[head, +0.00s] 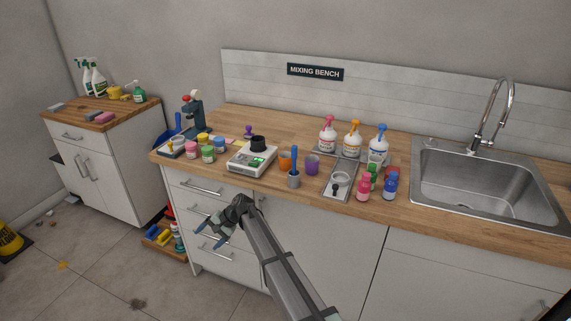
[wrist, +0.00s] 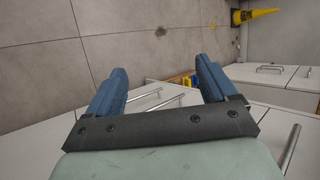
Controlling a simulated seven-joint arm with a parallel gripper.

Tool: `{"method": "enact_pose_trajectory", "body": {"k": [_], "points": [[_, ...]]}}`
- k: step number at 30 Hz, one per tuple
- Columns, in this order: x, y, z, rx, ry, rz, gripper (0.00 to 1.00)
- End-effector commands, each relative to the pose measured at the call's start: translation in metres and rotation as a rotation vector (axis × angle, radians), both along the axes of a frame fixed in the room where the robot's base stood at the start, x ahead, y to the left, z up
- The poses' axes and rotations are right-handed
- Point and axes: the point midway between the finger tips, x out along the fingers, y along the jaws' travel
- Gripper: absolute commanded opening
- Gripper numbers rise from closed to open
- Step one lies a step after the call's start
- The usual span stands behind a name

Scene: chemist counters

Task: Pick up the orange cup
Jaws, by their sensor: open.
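The orange cup (head: 284,160) stands on the wooden counter, right of the white scale and behind a grey cup with a blue-handled pestle, which partly hides it. My gripper (head: 210,233) is open and empty in front of the drawers, below the counter top and to the left of the cup. In the wrist view the two blue fingers (wrist: 160,82) are spread apart with nothing between them. The wrist view shows floor and drawer fronts, not the orange cup.
A purple cup (head: 312,163) stands right beside the orange cup. The grey cup (head: 293,180) is close in front of it, and the scale (head: 252,157) is to its left. Pump bottles (head: 352,140) and small jars stand further right, before the sink (head: 487,186).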

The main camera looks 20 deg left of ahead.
Motion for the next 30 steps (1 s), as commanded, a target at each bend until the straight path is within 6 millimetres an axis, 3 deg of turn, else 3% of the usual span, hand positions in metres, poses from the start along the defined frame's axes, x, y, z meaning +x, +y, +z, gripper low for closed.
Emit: {"method": "enact_pose_trajectory", "body": {"k": [1,7,12,16,20,22,26,30], "points": [[-0.001,0.030,0.026,0.017,0.013,0.012,0.85],[-0.015,0.098,0.121,0.035,0.075,0.039,0.85],[-0.015,0.123,0.199,-0.002,0.103,0.052,0.85],[-0.002,0.119,0.249,-0.059,0.089,0.046,0.85],[0.026,0.094,0.289,-0.140,0.035,0.018,0.85],[0.052,0.067,0.308,-0.200,-0.020,-0.011,0.85],[0.108,-0.003,0.332,-0.332,-0.149,-0.083,0.85],[0.164,-0.086,0.352,-0.479,-0.286,-0.162,0.85]]}}
